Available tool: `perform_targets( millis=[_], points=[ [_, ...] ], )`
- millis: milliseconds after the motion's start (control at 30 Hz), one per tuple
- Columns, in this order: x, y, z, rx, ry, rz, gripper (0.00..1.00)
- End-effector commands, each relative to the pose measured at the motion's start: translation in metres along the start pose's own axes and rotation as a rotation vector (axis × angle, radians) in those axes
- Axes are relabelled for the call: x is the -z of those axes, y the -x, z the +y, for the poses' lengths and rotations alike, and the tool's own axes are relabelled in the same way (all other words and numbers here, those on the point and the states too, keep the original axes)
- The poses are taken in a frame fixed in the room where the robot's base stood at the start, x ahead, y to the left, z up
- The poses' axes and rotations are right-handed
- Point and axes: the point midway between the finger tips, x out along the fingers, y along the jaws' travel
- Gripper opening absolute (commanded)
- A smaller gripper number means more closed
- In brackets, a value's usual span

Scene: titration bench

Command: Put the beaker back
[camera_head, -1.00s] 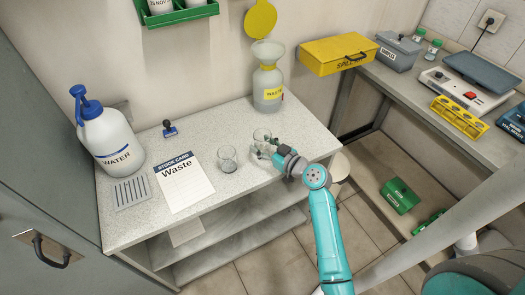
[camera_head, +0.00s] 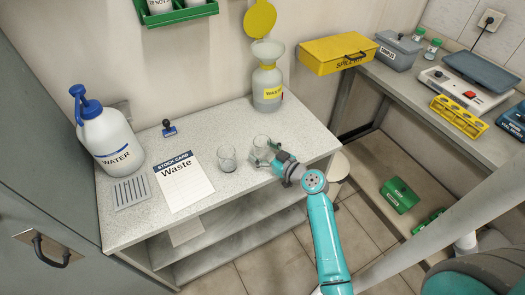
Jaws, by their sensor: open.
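Two clear glass beakers stand upright on the speckled bench top (camera_head: 220,125). One beaker (camera_head: 227,157) stands just right of the Waste stock card (camera_head: 183,182). The other beaker (camera_head: 261,143) stands further right, directly at my gripper (camera_head: 264,154). My gripper reaches in from the right, low over the bench near its front edge, with its fingers apart. The fingers overlap the lower part of the right beaker in the picture. I cannot tell whether they touch it.
A white WATER bottle (camera_head: 106,135) and a grey drain grid (camera_head: 131,193) are at the left. A small stamp (camera_head: 169,129) lies behind the card. The WASTE bottle (camera_head: 267,88) with a funnel stands at the back. The bench's back middle is clear.

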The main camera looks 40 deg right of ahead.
Motion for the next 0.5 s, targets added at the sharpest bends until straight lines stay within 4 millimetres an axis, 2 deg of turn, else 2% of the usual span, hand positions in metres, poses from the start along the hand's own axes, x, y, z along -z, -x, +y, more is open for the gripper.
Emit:
perform_targets(
  millis=[167, 267, 500],
  points=[
    [0.004, 0.001, 0.0, 0.0, 0.001, 0.001, 0.84],
    [0.002, 0.011, 0.001, -0.002, -0.001, 0.0, 0.84],
    [0.003, 0.057, 0.001, -0.005, -0.001, -0.001, 0.84]
  ],
)
